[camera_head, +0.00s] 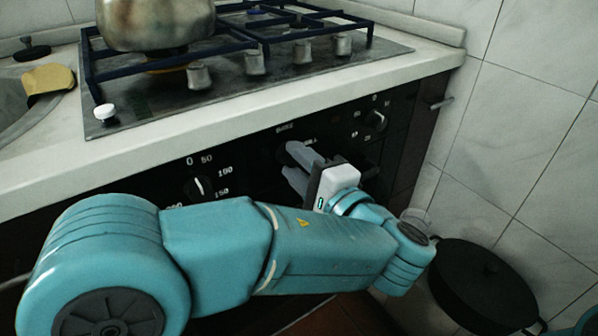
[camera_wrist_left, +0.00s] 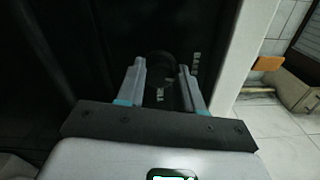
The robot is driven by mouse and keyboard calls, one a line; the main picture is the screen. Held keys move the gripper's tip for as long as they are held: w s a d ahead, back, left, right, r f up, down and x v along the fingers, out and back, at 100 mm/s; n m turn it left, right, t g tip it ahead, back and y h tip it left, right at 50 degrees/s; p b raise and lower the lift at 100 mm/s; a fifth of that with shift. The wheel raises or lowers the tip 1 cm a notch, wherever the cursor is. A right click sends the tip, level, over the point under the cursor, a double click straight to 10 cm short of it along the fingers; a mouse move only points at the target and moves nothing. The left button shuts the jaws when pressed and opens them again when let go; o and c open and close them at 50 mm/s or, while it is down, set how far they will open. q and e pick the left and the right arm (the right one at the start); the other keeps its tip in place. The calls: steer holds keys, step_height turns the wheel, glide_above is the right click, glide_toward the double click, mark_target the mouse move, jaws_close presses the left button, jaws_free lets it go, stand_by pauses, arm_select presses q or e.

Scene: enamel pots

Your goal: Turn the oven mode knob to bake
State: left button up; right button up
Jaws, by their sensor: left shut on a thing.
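The oven mode knob (camera_wrist_left: 160,64) is dark and round and sits on the black oven control panel (camera_head: 245,152). In the head view it is mostly hidden by the fingers. Small pale lettering, blurred but seemingly including "BAKE", stands just above it. My left gripper (camera_head: 288,162) reaches the panel there, with its two grey fingers on either side of the knob. The left wrist view shows the same gripper (camera_wrist_left: 160,66) shut on the knob. The knob's pointer cannot be made out. My right gripper is not in view.
A temperature knob (camera_head: 200,188) is to the left and another knob (camera_head: 376,120) to the right on the panel. The hob (camera_head: 150,118) with a metal pot (camera_head: 155,25) is above. A dark lidded pot (camera_head: 480,285) stands at lower right by the tiled wall.

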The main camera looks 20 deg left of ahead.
arm_select(q)
steer(key=shift+n, duration=1.1)
steer(key=o, duration=1)
steer(key=shift+s+d, duration=0.1)
